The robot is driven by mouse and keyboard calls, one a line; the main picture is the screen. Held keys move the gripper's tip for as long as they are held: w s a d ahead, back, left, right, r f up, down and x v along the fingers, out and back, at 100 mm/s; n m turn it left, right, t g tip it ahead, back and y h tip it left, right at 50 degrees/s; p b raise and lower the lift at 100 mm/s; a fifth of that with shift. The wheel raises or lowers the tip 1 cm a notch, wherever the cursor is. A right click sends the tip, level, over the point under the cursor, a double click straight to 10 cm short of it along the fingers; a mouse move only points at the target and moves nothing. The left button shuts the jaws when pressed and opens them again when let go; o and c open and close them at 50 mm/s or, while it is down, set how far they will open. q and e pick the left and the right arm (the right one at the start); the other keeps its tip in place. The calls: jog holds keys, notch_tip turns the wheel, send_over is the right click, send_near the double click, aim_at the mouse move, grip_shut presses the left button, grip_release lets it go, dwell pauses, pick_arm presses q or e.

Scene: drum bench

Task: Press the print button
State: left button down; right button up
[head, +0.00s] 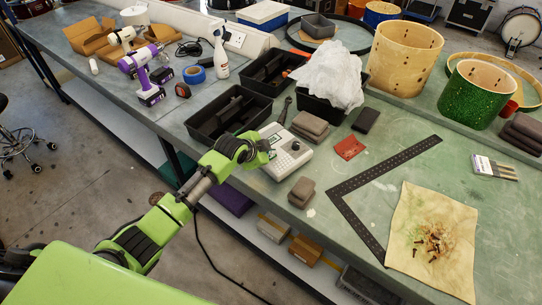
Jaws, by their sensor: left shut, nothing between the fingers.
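A light grey device (291,163) with a dark round part on its top sits at the front edge of the bench, left of centre. I take it to be the printer; the print button cannot be made out at this size. My left gripper (266,152) reaches in from the left over the device's left side. Its fingers are shut and empty. The arm's end hides part of the device, and I cannot tell whether the fingertips touch it. My right gripper is not in view.
Black trays (229,117) stand behind and left of the device. A black metal square (374,178) and a tan cloth (407,231) with small screws lie further right. Drum shells (404,58) stand behind.

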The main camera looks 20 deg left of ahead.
aim_at(270, 158)
pick_arm(q)
jog(key=shift+f, duration=0.4)
jog(key=shift+r, duration=0.15)
dwell(0.4)
jog(key=shift+r+p, duration=0.75)
notch_tip(270, 158, up, 4)
jog(key=p, duration=0.4)
jog(key=shift+r+p, duration=0.45)
jog(key=shift+r, duration=0.5)
